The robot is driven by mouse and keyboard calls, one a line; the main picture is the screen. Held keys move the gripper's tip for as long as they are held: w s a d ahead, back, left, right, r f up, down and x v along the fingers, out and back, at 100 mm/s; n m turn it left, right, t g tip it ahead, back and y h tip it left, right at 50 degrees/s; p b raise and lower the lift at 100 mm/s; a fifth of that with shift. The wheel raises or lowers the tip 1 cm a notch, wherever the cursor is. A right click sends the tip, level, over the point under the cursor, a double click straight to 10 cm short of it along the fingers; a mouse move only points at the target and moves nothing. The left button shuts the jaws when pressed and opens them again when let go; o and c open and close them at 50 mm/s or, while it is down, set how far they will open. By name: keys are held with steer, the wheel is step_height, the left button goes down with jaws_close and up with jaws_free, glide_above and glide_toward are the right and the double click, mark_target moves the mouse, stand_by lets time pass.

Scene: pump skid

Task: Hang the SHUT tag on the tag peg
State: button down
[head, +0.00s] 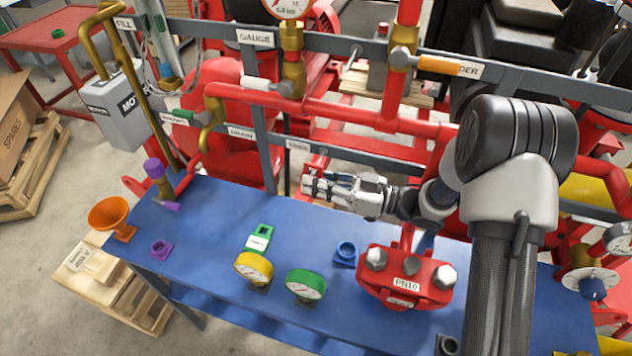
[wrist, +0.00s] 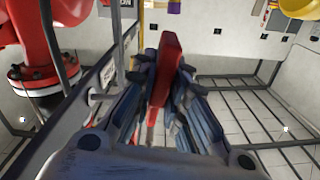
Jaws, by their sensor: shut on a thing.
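My gripper (head: 316,187) is above the back edge of the blue bench, in front of the lower grey rail. In the wrist view the gripper (wrist: 163,105) is shut on a thin red tag (wrist: 168,65), seen nearly edge-on between the fingers. Its lettering cannot be read, and it is mostly hidden in the head view. A short pale peg (wrist: 99,98) sticks out from the rail on the left in the wrist view, beside the gripper and apart from the tag. It looks like the tag peg. A small white label (head: 298,146) is on the rail close to the gripper.
On the blue bench (head: 215,215) are a green tag (head: 260,238), a yellow gauge (head: 254,268), a green gauge (head: 306,284), a blue fitting (head: 346,252) and a red PN10 flange (head: 405,282). Red pipework (head: 340,113) and grey rails stand behind. Air above the bench's left half is clear.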

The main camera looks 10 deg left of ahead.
steer(key=shift+w+d+r+t, duration=0.1)
steer(key=shift+w+d+t, duration=0.15)
steer(key=shift+w, duration=0.3)
stand_by(0.5)
steer(key=c, duration=1.5)
jaws_free()
steer(key=shift+a, duration=0.1)
steer(key=d, duration=0.7)
steer(key=shift+s+d+f, duration=0.15)
steer(key=shift+s+f, duration=0.1)
steer(key=shift+s, duration=0.15)
steer(key=shift+s, duration=0.1)
